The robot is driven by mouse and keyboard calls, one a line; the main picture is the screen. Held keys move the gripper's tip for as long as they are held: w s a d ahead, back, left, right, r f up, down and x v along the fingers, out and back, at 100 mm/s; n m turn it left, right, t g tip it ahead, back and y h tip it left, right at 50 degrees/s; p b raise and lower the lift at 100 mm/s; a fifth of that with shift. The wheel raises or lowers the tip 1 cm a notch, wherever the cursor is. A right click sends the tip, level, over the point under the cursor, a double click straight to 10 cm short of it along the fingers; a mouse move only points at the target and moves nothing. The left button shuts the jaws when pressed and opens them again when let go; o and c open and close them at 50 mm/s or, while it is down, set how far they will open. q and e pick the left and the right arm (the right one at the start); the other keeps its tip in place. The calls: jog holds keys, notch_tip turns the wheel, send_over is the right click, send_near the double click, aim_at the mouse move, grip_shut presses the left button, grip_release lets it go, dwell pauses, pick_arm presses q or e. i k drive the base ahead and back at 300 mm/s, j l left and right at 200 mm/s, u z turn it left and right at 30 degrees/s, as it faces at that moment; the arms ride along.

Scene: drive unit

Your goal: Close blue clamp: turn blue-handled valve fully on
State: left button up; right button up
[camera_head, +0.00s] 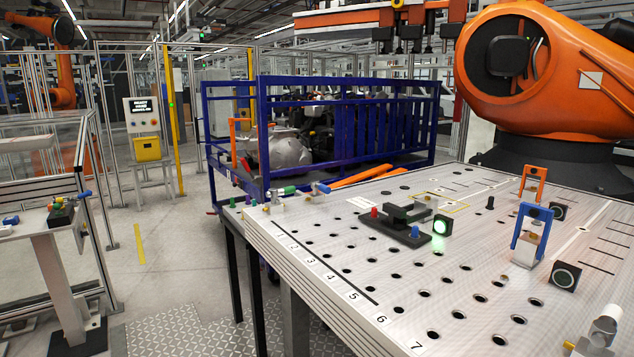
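The blue clamp (530,232) stands on the right of the perforated metal table (350,285). Its blue U-shaped handle is upright, over a pale metal block. A blue-handled valve (321,188) sits at the table's far left corner, beside a green-handled valve (287,190). The blue handle's exact angle is too small to tell. Neither of my grippers shows in the head view.
An orange clamp (534,182) stands behind the blue one. A black fixture (395,220) and a green-lit button box (441,227) occupy the table's middle. A dark button box (565,276) is right. A blue-railed cart (350,120) stands behind. Left floor is open.

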aim_at(315, 184)
jog(key=i+j+z, duration=0.1)
jog(key=i+j, duration=0.25)
jog(key=i, duration=0.15)
jog(key=i+j, duration=0.4)
jog(key=i+z, duration=0.05)
jog(key=i, duration=0.05)
